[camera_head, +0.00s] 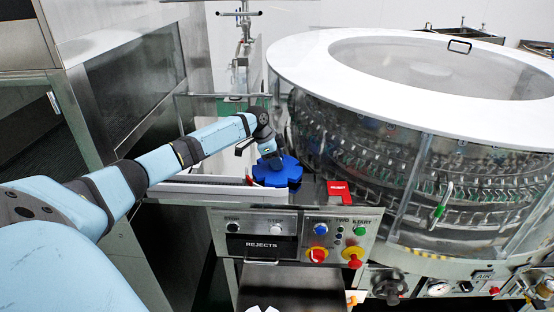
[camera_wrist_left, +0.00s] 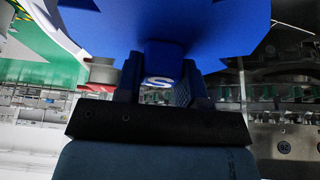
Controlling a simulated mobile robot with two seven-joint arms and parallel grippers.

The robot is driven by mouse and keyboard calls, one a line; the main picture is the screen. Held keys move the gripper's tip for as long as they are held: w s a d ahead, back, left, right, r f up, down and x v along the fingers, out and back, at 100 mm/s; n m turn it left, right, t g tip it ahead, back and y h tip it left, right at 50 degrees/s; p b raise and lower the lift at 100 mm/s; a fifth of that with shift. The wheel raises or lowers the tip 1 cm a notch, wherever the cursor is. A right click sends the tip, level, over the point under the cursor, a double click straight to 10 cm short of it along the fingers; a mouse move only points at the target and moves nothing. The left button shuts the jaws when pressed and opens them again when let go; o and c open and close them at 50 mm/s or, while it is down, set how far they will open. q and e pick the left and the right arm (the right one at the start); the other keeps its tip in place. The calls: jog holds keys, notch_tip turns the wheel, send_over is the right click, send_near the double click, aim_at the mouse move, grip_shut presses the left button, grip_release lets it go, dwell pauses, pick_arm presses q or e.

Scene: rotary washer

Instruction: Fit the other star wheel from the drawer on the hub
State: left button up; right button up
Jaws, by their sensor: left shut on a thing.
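The blue star wheel (camera_head: 277,172) is at the left end of the machine's front deck, beside the round washer. My left gripper (camera_head: 268,152) reaches over it from the left and is shut on it. The drawer (camera_head: 290,280) below the REJECTS label stands open. My right gripper is not in view.
The round washer (camera_head: 400,150) with its white rim fills the right side. A red block (camera_head: 340,190) stands right of the wheel. A panel with buttons (camera_head: 320,235) is below the deck. White guide rails (camera_head: 205,190) run left of the wheel.

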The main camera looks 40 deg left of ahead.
pick_arm(q)
jog(key=shift+w, duration=0.1)
jog(key=o, duration=1.2)
jog(key=shift+r, duration=0.1)
jog(key=v, duration=1.3)
jog(key=shift+s+a+r, duration=0.15)
jog(key=shift+s+r, duration=0.1)
jog(key=shift+r, duration=0.05)
